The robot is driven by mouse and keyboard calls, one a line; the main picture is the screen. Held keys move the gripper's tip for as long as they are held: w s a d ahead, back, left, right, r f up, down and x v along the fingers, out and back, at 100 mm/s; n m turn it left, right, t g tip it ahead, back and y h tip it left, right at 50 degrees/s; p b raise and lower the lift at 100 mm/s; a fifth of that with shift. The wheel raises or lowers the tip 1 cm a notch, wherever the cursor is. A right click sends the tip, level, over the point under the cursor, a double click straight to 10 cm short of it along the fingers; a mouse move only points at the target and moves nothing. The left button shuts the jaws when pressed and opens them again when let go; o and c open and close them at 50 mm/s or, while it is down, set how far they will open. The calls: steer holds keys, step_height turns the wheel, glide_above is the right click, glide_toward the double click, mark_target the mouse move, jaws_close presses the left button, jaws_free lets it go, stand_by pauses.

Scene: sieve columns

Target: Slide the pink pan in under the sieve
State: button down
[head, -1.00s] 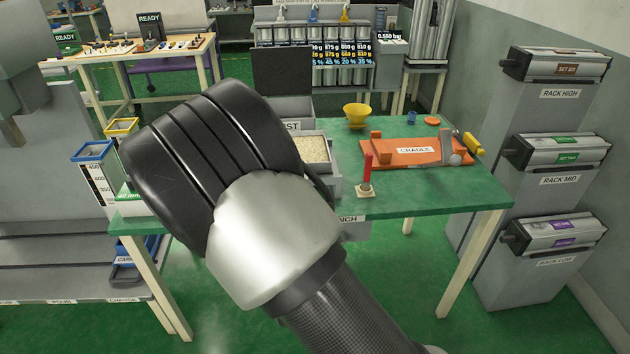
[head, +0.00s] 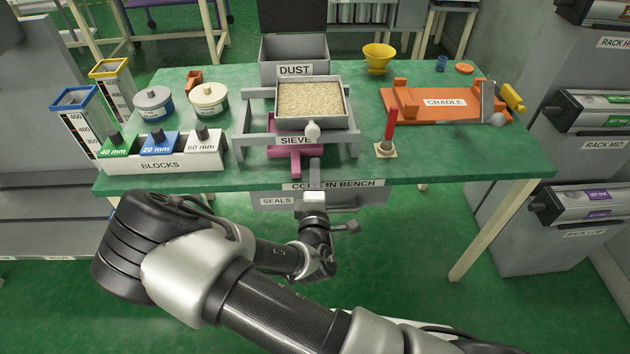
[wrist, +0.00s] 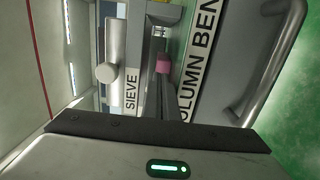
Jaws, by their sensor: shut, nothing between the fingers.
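The grey sieve stand (head: 246,147) holds a tray of pale grains (head: 310,100) on the bench, with a round knob at its front. The pink pan (head: 288,152) shows low between the stand's legs, behind the SIEVE label; most of it is hidden under the sieve. Its pink handle (head: 296,170) sticks out toward the bench front. My gripper (head: 315,170) is shut and empty at the bench's front edge, just right of the handle. In the wrist view the handle end (wrist: 163,65) shows by the fingertips (wrist: 165,85); I cannot tell whether they touch.
The blocks holder (head: 160,166) stands left of the sieve. A red stick on a small base (head: 386,150) stands right of it, with the orange cradle (head: 445,103) beyond. The dust bin (head: 294,70) is behind. A drawer handle (wrist: 270,70) is near my gripper.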

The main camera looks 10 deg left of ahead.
mark_target(321, 150)
steer(key=shift+w+a, duration=0.15)
steer(key=shift+w, duration=0.7)
steer(key=shift+w+a, duration=0.15)
steer(key=shift+w, duration=0.7)
steer(key=shift+w+d+b, duration=0.4)
steer(key=shift+w+d, duration=0.25)
steer(key=shift+w, duration=0.25)
steer(key=shift+s, duration=0.1)
